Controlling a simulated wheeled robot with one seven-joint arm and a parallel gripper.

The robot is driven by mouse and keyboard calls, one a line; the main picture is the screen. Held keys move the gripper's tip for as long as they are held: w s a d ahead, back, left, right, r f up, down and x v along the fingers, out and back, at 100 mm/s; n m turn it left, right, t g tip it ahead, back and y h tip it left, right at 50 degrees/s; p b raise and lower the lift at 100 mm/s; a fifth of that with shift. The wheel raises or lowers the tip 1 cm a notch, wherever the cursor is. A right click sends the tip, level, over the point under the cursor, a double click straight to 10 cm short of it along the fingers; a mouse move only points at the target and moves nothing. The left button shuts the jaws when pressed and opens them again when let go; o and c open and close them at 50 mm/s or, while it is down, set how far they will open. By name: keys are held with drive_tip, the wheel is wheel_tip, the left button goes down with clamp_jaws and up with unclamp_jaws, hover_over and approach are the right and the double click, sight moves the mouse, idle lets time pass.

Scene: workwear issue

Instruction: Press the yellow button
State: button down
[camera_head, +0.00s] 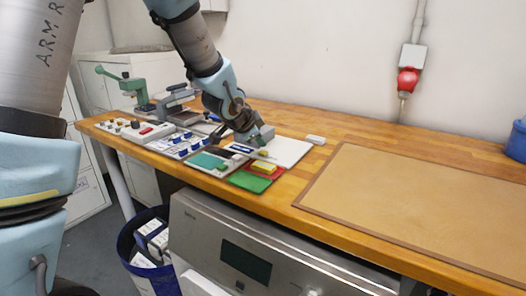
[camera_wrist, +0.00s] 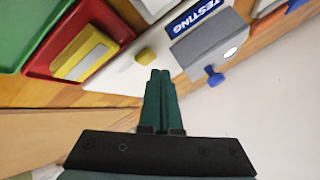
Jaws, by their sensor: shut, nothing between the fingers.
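The yellow button (camera_wrist: 146,55) is a small rounded knob on a white panel in the wrist view, just ahead and left of my fingertips. It also shows as a small yellow spot in the head view (camera_head: 263,153), below my wrist. My gripper (camera_wrist: 160,73) has dark green fingers pressed together with nothing between them. The fingertips look close to the button, but a gap shows in the picture; I cannot tell their height above the panel. In the head view my arm partly hides the area around the panel.
A grey box (camera_wrist: 210,40) with a blue knob stands beside the button, near a blue TESTING label (camera_wrist: 192,18). A red tray (camera_wrist: 40,66) with a yellow block and a green tray (camera_wrist: 36,22) lie left. A brown mat (camera_head: 420,200) covers the bench's right.

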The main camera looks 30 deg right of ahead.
wheel_tip(320, 180, up, 5)
drive_tip(key=p, duration=0.4)
idle(0.8)
drive_tip(key=w+a+n+y, duration=0.1)
drive_tip(key=a, duration=0.2)
drive_tip(key=w+a+n, duration=0.1)
drive_tip(key=a, duration=0.3)
drive_tip(key=w+a+f+n+y, duration=0.1)
drive_tip(key=a+n, duration=0.1)
drive_tip(key=a, duration=0.2)
drive_tip(key=shift+a+t+y, duration=0.2)
drive_tip(key=shift+t+y, duration=0.1)
drive_tip(key=s+a+f+n+g+y, duration=0.15)
drive_tip(key=a+n, duration=0.35)
drive_tip(key=a, duration=0.5)
drive_tip(key=s+a+n+y, duration=0.3)
drive_tip(key=a+n, duration=0.1)
drive_tip(key=a, duration=0.6)
drive_tip(key=s+a+f+n+g, duration=0.1)
drive_tip(key=s+a+n+g, duration=0.1)
drive_tip(key=s+a+n, duration=0.4)
drive_tip(key=s+a, duration=0.2)
drive_tip(key=a, duration=0.1)
drive_tip(key=shift+g, duration=0.35)
